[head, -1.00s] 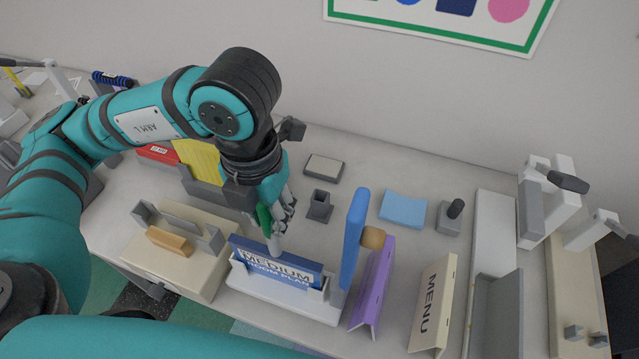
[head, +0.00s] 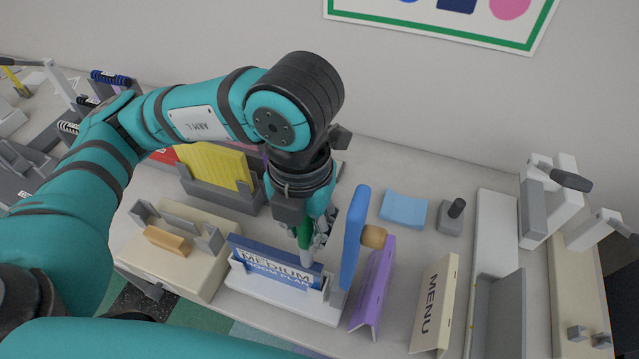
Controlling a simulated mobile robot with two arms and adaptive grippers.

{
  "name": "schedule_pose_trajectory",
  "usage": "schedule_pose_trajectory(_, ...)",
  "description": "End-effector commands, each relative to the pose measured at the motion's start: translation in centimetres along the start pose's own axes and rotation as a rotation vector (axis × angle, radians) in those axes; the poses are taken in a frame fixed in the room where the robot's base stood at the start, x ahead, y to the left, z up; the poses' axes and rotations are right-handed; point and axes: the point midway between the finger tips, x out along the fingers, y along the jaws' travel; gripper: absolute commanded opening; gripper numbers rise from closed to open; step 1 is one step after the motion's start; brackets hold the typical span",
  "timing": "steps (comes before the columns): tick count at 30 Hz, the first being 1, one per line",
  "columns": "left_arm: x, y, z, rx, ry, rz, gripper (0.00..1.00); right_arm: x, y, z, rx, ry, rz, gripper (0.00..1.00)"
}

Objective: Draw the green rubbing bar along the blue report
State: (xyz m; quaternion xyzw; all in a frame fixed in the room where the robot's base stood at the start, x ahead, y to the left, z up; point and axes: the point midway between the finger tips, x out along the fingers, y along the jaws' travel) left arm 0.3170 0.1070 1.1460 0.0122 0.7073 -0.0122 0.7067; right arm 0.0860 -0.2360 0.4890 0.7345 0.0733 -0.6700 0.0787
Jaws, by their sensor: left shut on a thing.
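The blue report (head: 277,264), lettered "MEDIUM ROOM PLAN", stands on edge in a white holder (head: 270,292) near the front of the table. My left gripper (head: 312,243) points down just behind the right end of the report, shut on the green rubbing bar (head: 304,232). The bar is upright, with a pale grey lower end close to the report's top edge. I cannot tell whether that end touches the report. My right gripper is not in view.
A blue upright panel (head: 354,235) with a wooden knob stands close on the right of the gripper. Right of it are a purple folder (head: 373,285) and a "MENU" card (head: 433,305). A beige box (head: 180,262) stands on the left, with a yellow file (head: 215,167) behind.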

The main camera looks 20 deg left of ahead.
Motion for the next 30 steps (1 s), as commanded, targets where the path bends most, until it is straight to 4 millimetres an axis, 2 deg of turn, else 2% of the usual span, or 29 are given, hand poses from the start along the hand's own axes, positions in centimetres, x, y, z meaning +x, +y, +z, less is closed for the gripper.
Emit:
schedule_pose_trajectory(6,0.1,-1.4,0.0,0.000,0.000,-0.001,0.00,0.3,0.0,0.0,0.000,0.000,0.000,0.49)
schedule_pose_trajectory(16,-0.2,-1.4,0.0,-0.001,0.000,0.000,0.00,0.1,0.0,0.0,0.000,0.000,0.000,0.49)
schedule_pose_trajectory(30,-5.0,-1.4,0.0,-0.001,-0.001,0.000,0.00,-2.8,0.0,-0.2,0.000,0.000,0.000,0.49)
